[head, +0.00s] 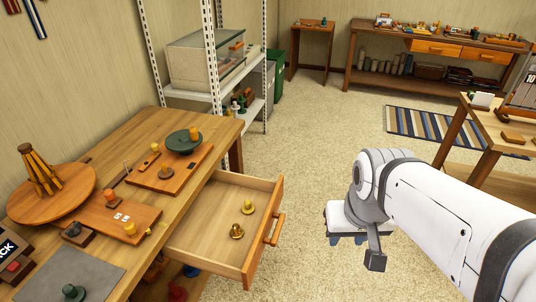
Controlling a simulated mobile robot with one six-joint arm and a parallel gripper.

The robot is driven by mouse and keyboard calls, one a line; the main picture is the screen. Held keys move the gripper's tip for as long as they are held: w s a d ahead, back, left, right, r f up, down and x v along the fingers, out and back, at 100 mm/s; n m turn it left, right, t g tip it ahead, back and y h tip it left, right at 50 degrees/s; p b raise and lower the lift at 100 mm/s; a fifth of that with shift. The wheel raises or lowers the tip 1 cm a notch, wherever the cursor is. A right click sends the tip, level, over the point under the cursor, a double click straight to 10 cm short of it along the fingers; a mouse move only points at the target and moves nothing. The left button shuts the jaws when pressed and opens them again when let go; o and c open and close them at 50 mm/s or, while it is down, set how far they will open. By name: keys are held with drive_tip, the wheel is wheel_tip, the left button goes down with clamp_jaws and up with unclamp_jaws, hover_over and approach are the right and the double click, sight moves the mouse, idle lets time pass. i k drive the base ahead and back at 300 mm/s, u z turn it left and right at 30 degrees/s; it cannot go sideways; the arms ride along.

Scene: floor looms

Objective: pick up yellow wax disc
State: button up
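I cannot single out a yellow wax disc for sure. Inside the open drawer (205,225) lie two small yellowish pieces: a yellow one (248,206) farther back and a brass-coloured one (237,231) nearer. Other small yellow or orange pieces stand on the wooden table, one on a board at the front (130,229) and one on a dark green round stand (180,143). My gripper (347,240) hangs over the carpet to the right of the drawer, apart from it. Its blue-grey tips point down and are partly hidden, so its opening is unclear.
The wooden table (80,160) fills the left, with a round turntable (55,203) and boards on it. A metal shelf (190,94) stands behind it. A small table (515,125) is at right, a long bench (440,45) at the back.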

sight(247, 209)
drive_tip(key=z, duration=1.35)
drive_tip(key=i, duration=2.5)
drive_tip(key=u, duration=1.15)
drive_tip(key=k, duration=0.1)
drive_tip(key=u, duration=3.05)
drive_tip(key=i, duration=0.65)
drive_tip(key=u, duration=0.05)
